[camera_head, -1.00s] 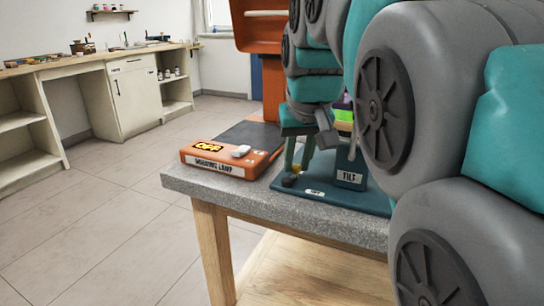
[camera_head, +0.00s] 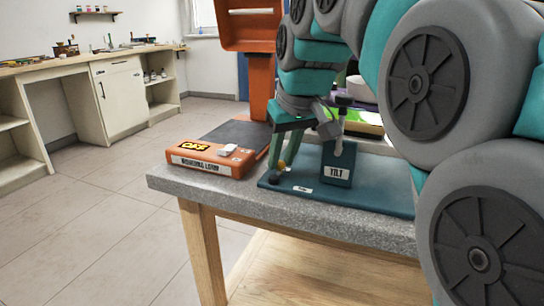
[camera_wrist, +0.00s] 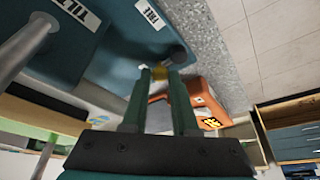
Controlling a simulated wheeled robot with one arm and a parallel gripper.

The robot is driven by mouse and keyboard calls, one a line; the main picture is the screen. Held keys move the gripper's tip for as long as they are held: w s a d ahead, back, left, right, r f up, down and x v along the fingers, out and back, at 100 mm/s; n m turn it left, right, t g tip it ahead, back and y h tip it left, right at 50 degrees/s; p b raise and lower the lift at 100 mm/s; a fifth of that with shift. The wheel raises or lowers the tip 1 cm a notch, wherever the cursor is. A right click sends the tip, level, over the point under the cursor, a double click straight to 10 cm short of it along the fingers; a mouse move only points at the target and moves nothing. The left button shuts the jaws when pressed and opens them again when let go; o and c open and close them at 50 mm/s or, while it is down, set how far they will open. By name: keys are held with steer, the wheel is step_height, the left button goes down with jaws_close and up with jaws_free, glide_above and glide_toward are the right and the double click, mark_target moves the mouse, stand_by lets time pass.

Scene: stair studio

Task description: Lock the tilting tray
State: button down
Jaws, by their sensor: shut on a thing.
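A teal base plate (camera_head: 385,190) on the stone-topped table carries a block labelled TILT (camera_head: 337,165) with an upright grey lever topped by a dark knob. At its left end is a small lock part with a yellow stem (camera_head: 281,164) and a dark round knob (camera_head: 272,178). My gripper (camera_head: 281,160) reaches down over it. In the wrist view my gripper (camera_wrist: 160,76) has its fingertips on either side of the yellow stem (camera_wrist: 160,72), shut on it, with the dark knob (camera_wrist: 177,54) just beyond. A label reading FREE (camera_wrist: 151,13) lies beside it.
An orange lamp control box marked OFF (camera_head: 210,158) sits left of the plate. A green and purple tray-like thing (camera_head: 367,124) shows behind, partly hidden by my arm. The table's front edge (camera_head: 290,225) is close. Floor to the left is clear.

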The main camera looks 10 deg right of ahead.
steer(key=shift+r, duration=0.1)
steer(key=c, duration=0.7)
jaws_free()
